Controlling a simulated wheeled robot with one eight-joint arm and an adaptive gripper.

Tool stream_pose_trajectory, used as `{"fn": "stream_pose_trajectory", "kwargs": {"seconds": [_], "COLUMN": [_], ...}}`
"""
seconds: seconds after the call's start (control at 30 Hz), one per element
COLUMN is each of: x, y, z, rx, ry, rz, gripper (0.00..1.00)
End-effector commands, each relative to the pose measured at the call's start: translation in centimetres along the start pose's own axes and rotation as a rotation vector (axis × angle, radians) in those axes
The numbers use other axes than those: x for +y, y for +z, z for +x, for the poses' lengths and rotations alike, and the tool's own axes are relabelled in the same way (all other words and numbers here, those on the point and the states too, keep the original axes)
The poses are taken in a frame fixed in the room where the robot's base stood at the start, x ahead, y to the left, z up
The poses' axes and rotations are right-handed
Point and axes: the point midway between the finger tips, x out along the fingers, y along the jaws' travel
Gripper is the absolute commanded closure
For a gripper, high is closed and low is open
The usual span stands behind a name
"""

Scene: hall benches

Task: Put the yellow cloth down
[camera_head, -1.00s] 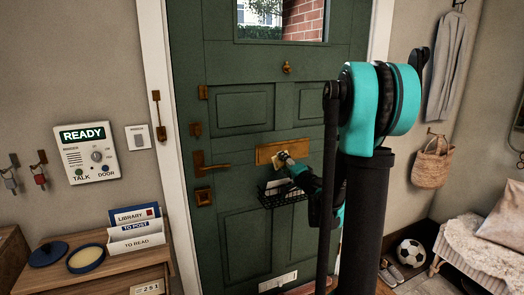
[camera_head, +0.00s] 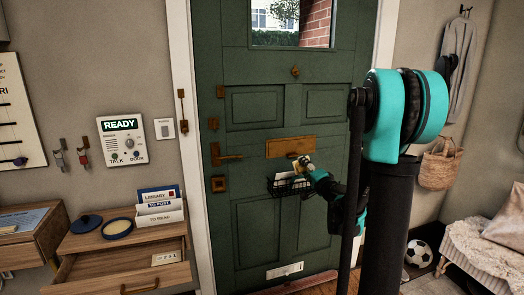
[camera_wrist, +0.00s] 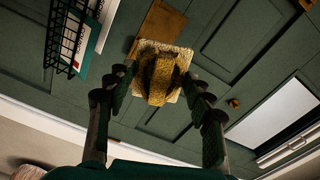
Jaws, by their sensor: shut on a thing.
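The yellow cloth (camera_wrist: 160,75) is a bunched, fuzzy yellow piece between the fingertips of my gripper (camera_wrist: 160,80) in the wrist view. It shows small in the head view (camera_head: 304,161), just in front of the green door (camera_head: 262,206). My gripper (camera_head: 303,166) is shut on the cloth, near the brass letter plate (camera_head: 283,147) and above the black wire basket. The cloth hides part of the plate in the wrist view. I cannot tell whether it touches the door.
The wire basket (camera_head: 286,187) on the door holds papers. At left stands a wooden cabinet with an open drawer (camera_head: 145,278). On its top are a letter rack (camera_head: 160,213), a round tin (camera_head: 117,228) and a dark lid (camera_head: 86,223). A bench (camera_head: 480,250) stands at right.

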Motion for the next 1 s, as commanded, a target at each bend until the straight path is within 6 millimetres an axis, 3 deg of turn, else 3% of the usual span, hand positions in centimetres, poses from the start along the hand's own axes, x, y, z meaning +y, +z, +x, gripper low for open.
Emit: {"fn": "stream_pose_trajectory", "kwargs": {"seconds": [0.47,0.8,1.0], "x": [3.5,8.2,9.4], "y": [-0.9,-1.4,-1.5], "z": [3.9,7.8,8.5], "rx": [0.102,0.240,0.280], "ry": [0.038,0.077,0.087], "rz": [0.001,0.000,0.000], "gripper": [0.71,0.71,0.71]}}
